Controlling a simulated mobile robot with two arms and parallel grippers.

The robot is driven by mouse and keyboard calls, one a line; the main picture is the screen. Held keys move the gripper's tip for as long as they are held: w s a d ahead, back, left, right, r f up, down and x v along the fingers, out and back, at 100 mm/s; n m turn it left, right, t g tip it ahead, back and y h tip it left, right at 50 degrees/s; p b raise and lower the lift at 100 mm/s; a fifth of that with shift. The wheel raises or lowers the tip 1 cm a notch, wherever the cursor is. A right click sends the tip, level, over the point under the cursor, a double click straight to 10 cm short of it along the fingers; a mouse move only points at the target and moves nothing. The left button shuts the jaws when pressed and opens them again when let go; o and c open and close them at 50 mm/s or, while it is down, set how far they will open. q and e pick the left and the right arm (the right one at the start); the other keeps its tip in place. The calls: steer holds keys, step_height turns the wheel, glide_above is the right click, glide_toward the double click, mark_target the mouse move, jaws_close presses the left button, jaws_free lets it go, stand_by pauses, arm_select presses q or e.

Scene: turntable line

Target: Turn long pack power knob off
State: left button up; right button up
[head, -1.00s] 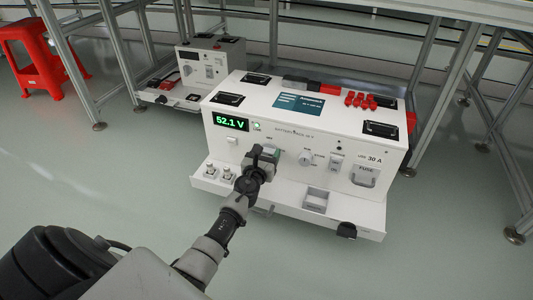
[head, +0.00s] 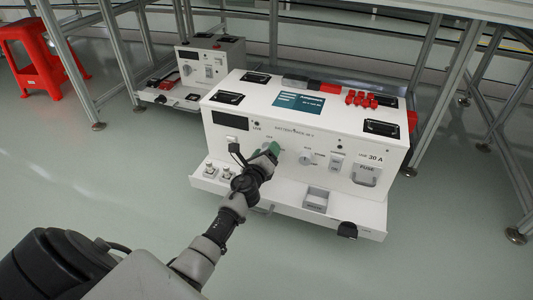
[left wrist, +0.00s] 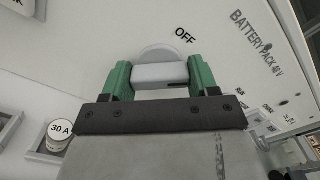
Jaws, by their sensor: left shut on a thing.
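The long white battery pack (head: 230,165) stands on the floor, its front panel facing me. Its display (head: 230,120) is dark. In the left wrist view, the grey power knob (left wrist: 160,72) sits between the green fingers of my left gripper (left wrist: 160,80), beside the word OFF. In the head view, my left gripper (head: 266,156) is at the panel's left half and hides the knob. The left gripper is shut on the knob. My right gripper is in neither view.
A smaller grey pack (head: 211,62) stands behind at the left. A red stool (head: 35,57) is at the far left. Metal frame legs stand on both sides. The pack's front tray (head: 285,200) juts out below the panel. Floor at the right front is clear.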

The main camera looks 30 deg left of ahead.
arm_select(q)
steer(key=n, duration=0.4)
steer(key=shift+n, duration=0.3)
steer(key=n, duration=0.4)
steer(key=shift+p, duration=0.3)
steer(key=shift+n, duration=0.4)
steer(key=o, duration=0.9)
